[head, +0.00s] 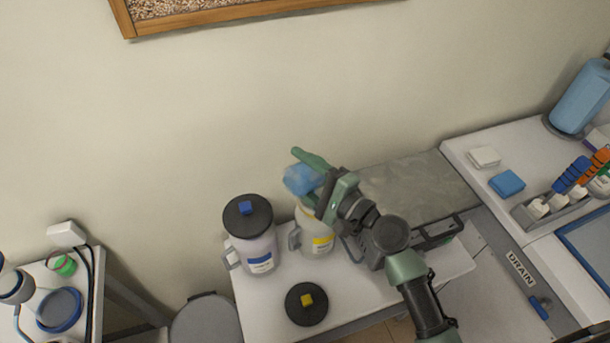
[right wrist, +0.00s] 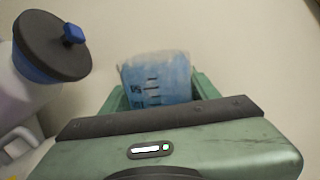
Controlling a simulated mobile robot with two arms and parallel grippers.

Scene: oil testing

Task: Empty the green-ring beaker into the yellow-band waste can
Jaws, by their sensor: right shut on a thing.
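My right gripper (head: 326,182) is shut on a clear beaker (head: 301,179) of blue liquid, just above the yellow-band waste can (head: 319,241). The beaker also shows between the fingers in the right wrist view (right wrist: 157,78), with dark graduation marks and blue liquid inside. I cannot make out a green ring on it; the fingers cover part of it. The can stands upright without its lid on the white bench, its mouth partly hidden by the beaker and gripper. A black lid with a yellow knob (head: 306,304) lies in front of it. My left gripper is out of view.
A lidded blue-band can (head: 252,248) stands close to the left of the yellow-band can. A grey slab (head: 415,190) lies at the back right. The right counter holds a white block (head: 484,157), a blue block (head: 507,184) and a rack. A small table is at far left.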

